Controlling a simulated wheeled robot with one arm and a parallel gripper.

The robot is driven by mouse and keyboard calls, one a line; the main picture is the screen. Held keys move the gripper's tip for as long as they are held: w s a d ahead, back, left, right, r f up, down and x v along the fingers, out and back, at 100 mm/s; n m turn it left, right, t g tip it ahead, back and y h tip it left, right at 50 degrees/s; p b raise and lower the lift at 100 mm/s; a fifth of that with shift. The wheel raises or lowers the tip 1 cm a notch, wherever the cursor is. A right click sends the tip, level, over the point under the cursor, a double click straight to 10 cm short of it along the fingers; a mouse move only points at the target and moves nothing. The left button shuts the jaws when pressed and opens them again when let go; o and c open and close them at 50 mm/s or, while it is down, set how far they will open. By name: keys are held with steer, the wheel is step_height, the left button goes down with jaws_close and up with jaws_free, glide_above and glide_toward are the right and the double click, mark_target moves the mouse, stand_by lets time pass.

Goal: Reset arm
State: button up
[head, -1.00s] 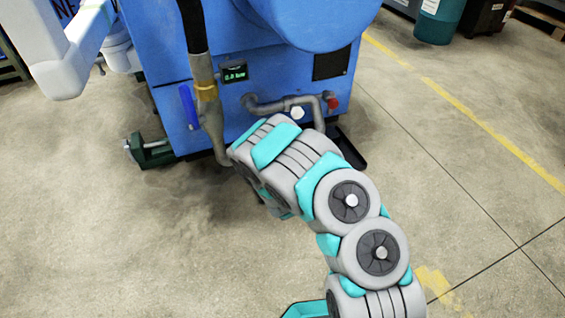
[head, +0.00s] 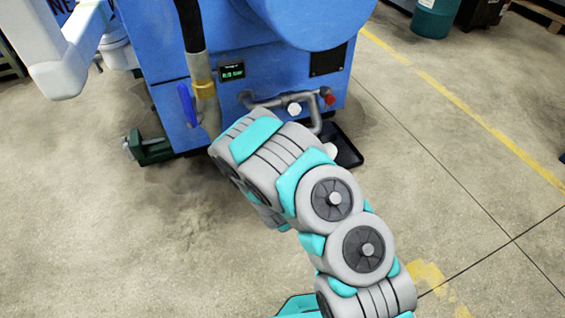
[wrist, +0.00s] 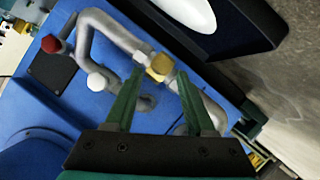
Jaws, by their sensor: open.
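My arm (head: 285,165) reaches from the lower right of the head view to the front of the blue machine (head: 270,75). My gripper is hidden behind the arm there. In the wrist view my gripper (wrist: 159,75) shows two green fingers, spread apart with nothing held between them. Beyond the fingertips are a grey pipe (wrist: 112,30) with a brass-coloured fitting (wrist: 160,66) and the blue machine face. I cannot tell whether the fingers touch the pipe.
The machine front has a red knob (head: 329,99), a white knob (head: 294,109), a blue lever (head: 187,104) and a lit display (head: 232,71). A black tray (head: 346,150) lies at its foot; a white rounded object (wrist: 190,12) shows in the wrist view. Open concrete floor lies left and right.

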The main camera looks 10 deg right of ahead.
steer(key=shift+s+r, duration=0.1)
steer(key=shift+s, duration=0.2)
stand_by(0.4)
